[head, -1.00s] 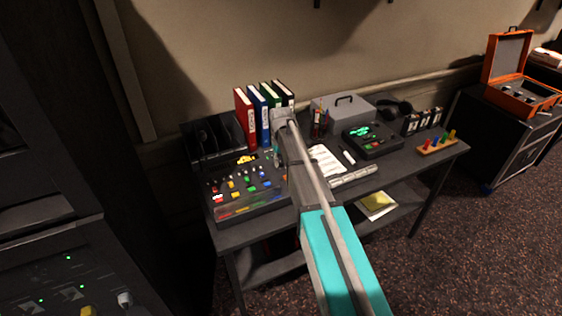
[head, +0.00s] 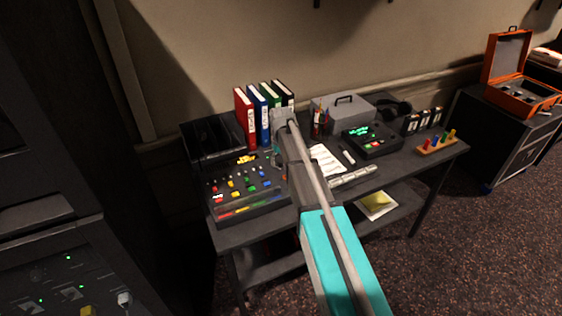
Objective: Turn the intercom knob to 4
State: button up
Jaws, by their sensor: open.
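A dark desk unit with a lit green display (head: 372,139) sits right of the middle of the desk; it looks like the intercom. Its knob is too small to make out, so I cannot read its setting. My arm reaches from the lower right up over the desk. My gripper (head: 277,157) shows only in small part left of the arm, near the right end of the mixing desk (head: 245,192). It is open, apart from the green-display unit and to its left. The arm hides most of it.
Binders (head: 263,115) stand at the back, with a grey case (head: 342,112) to their right. Papers (head: 326,158) lie beside my arm. Headphones (head: 397,107) and a wooden rack with coloured pegs (head: 437,144) are at the right. An orange case (head: 522,92) stands farther right.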

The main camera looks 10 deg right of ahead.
aim_at(281, 162)
jog(key=shift+n, duration=0.5)
jog(key=n, duration=1)
jog(key=shift+n, duration=0.3)
jog(key=n, duration=0.5)
jog(key=shift+n, duration=0.4)
jog(key=n, duration=0.6)
jog(key=shift+r+n+p, duration=0.4)
notch_tip(281, 162, up, 13)
jog(key=p, duration=1.3)
jog(key=s+f+m+b, duration=0.3)
jog(key=s+m, duration=0.9)
jog(key=s, duration=0.1)
jog(key=s+f+m+b, duration=0.3)
jog(key=s+m, duration=1)
jog(key=shift+d+m, duration=0.3)
jog(key=shift+d, duration=0.05)
